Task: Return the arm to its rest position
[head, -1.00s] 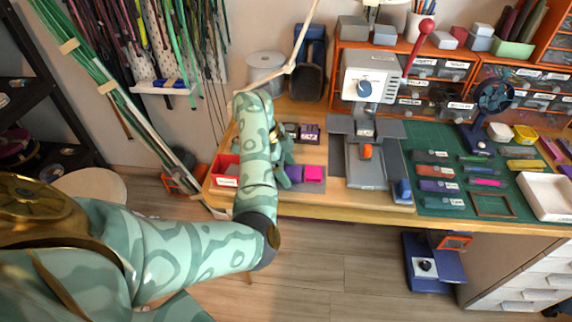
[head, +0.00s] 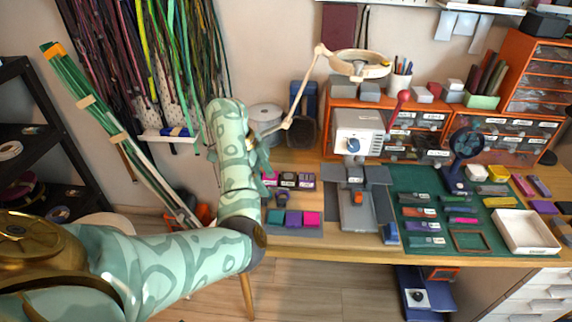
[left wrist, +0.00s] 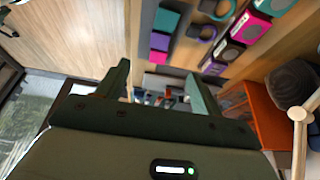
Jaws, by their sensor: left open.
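My left arm (head: 235,170) is raised, with its forearm upright in front of the table's left end in the head view. My left gripper (head: 262,158) is partly hidden behind the forearm there. In the left wrist view my left gripper (left wrist: 158,80) has its two fingers apart, with nothing held between them. The coloured blocks on the table lie beyond the fingers, apart from them. My right gripper is not in view.
Teal, purple and magenta blocks (head: 293,218) lie on a grey mat right of my arm. A grey press (head: 358,205) and a green cutting mat (head: 403,178) stand farther right. A lamp arm (head: 299,92) and a white spool (head: 264,116) are behind. Cords (head: 190,60) hang at the left.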

